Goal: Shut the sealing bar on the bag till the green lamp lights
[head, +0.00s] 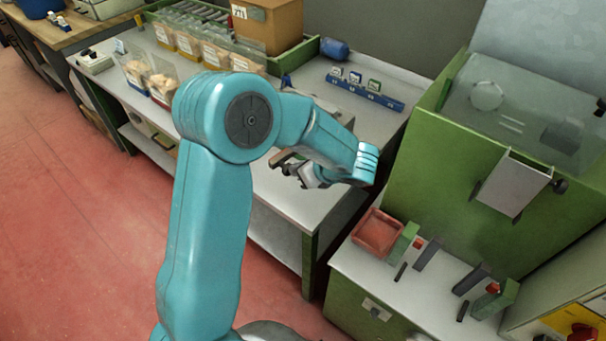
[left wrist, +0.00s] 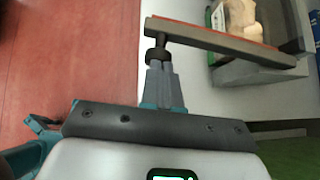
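The sealing bar (left wrist: 225,40) is a long grey bar with a reddish strip, at the top of the left wrist view. A dark round knob (left wrist: 157,56) stands out from its left end. My left gripper (left wrist: 161,72) has its fingers close together on this knob, whose grip they largely hide. The bar looks raised at a slant over the sealer's grey base (left wrist: 262,72). A bag of corks (left wrist: 240,16) lies behind the bar. In the head view my left gripper (head: 297,168) is over the white bench, and my arm hides most of the sealer. My right gripper is out of view. I make out no sealer lamp.
Several cork bags (head: 188,44) stand along the left of the white bench (head: 280,195). A blue rack (head: 365,92) lies at the back. A green machine (head: 450,165) and a red tray (head: 377,233) are to the right. The red floor is clear at left.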

